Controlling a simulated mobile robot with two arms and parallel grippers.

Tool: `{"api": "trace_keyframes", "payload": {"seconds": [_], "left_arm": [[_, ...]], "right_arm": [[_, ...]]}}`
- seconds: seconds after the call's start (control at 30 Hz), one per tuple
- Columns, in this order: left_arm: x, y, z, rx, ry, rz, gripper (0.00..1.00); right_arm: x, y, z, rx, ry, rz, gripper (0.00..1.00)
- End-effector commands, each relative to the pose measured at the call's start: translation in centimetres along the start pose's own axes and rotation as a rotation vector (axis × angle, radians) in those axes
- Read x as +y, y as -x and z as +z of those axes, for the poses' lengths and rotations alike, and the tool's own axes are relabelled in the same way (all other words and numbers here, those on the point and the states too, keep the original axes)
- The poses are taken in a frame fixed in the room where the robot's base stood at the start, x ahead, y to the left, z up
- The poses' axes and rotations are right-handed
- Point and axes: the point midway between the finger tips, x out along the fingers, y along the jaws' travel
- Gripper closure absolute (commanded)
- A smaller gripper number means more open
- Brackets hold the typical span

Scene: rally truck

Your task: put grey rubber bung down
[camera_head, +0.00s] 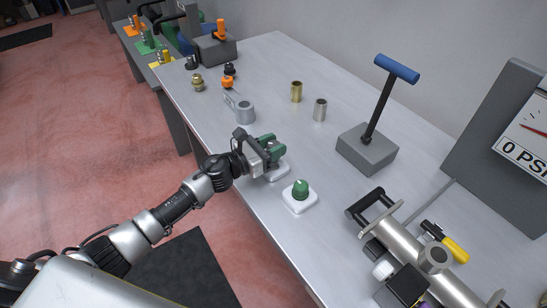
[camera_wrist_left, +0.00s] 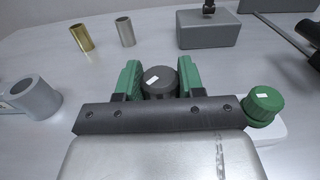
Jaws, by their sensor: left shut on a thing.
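The grey rubber bung (camera_wrist_left: 160,83) is dark and round-topped, with a small white label. In the left wrist view it sits between the green fingers of my left gripper (camera_wrist_left: 159,80), which is shut on it. I cannot tell whether the bung touches the base.
A green knob on a white base (camera_head: 300,188) stands just right of the gripper. A grey ring-ended part (camera_head: 245,113), brass cylinder (camera_head: 296,92) and steel cylinder (camera_head: 320,109) stand behind. A grey box with a blue-handled lever (camera_head: 368,149) is at right.

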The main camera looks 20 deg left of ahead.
Motion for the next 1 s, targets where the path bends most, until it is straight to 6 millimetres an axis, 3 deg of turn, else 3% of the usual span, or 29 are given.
{"api": "trace_keyframes", "payload": {"seconds": [0.23, 0.67, 0.7, 0.83, 1.0], "left_arm": [[0.0, 0.0, -3.5, 0.0, 0.005, 0.002, 1.0], [-0.1, 0.0, -4.2, 0.0, 0.0, 0.0, 1.0], [-0.1, 0.0, -4.1, 0.001, 0.0, 0.001, 0.59], [-0.1, 0.0, -4.0, 0.001, 0.0, 0.001, 0.39], [-0.1, 0.0, -4.0, 0.001, 0.001, 0.001, 0.36]], "right_arm": [[0.0, -0.3, -0.4, 0.006, 0.0, 0.0, 0.55], [-0.2, -0.8, -0.5, 0.008, -0.002, -0.002, 0.55], [-0.2, -0.7, -0.5, 0.009, -0.002, -0.002, 0.55], [-0.2, -0.7, -0.5, 0.009, -0.001, -0.002, 0.55], [-0.2, -0.6, -0.5, 0.009, -0.001, -0.002, 0.55]]}}
